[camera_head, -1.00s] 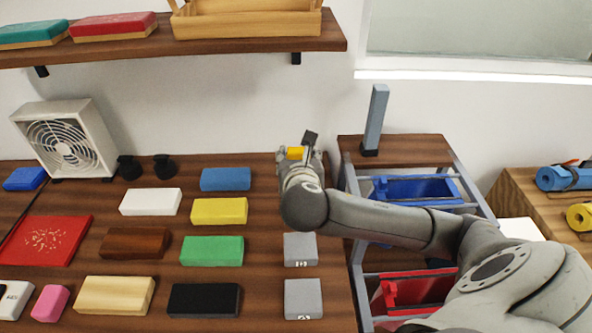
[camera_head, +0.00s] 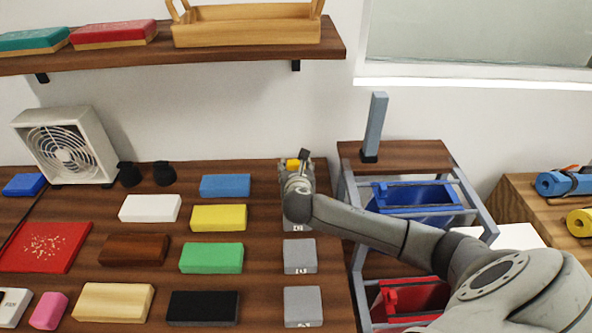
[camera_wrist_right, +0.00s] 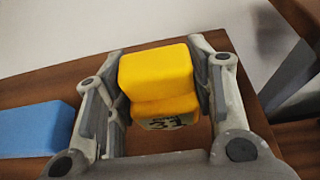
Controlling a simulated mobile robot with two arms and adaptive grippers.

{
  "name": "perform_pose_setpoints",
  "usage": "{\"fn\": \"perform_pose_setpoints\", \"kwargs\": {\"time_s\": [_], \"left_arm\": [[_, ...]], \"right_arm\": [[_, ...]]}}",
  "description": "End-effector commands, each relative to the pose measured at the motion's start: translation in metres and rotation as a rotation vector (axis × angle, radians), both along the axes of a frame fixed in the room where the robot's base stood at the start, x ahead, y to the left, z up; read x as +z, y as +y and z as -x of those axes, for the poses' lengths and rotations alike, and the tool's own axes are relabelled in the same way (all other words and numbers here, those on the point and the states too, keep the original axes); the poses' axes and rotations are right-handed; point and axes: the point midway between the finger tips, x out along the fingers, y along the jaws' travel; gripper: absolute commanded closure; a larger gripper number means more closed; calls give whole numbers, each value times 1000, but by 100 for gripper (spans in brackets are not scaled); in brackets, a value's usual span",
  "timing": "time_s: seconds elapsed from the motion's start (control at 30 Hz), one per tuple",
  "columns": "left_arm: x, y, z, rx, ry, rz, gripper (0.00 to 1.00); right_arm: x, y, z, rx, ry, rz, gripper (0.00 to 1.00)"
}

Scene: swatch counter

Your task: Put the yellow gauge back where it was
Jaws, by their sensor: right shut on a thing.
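The yellow gauge (camera_head: 292,163) is at the far right part of the counter, between the fingers of my right gripper (camera_head: 300,165). In the right wrist view the yellow gauge (camera_wrist_right: 157,72) is a rounded yellow block with a dark marking on its near lower face. My right gripper (camera_wrist_right: 160,85) is shut on its two sides. Whether its underside touches the counter I cannot tell. A grey block (camera_head: 303,229) shows partly behind my right wrist. My left gripper is not in view.
Two grey marked blocks (camera_head: 300,256) (camera_head: 303,306) stand nearer in the same column. Blue (camera_head: 225,185), yellow (camera_head: 218,217) and green (camera_head: 211,258) blocks lie to the left. A rack with blue (camera_head: 415,195) and red (camera_head: 412,297) bins stands to the right.

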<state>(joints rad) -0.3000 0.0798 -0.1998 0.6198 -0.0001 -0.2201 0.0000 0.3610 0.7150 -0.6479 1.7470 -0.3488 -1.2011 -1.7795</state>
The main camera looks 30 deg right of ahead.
Motion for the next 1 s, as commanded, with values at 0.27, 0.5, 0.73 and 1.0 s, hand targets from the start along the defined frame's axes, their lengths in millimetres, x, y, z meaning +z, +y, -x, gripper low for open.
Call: {"fn": "perform_pose_setpoints", "kwargs": {"time_s": [0.27, 0.5, 0.73, 1.0], "left_arm": [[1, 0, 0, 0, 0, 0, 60], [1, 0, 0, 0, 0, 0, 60], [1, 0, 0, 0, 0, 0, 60], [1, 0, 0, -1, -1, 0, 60]], "right_arm": [[-4, 0, -1, 1, -3, 0, 82], [-8, 0, 0, 1, -3, 0, 41], [-7, 0, 0, 0, -2, 0, 29], [-4, 0, 0, 1, -2, 0, 29]]}}
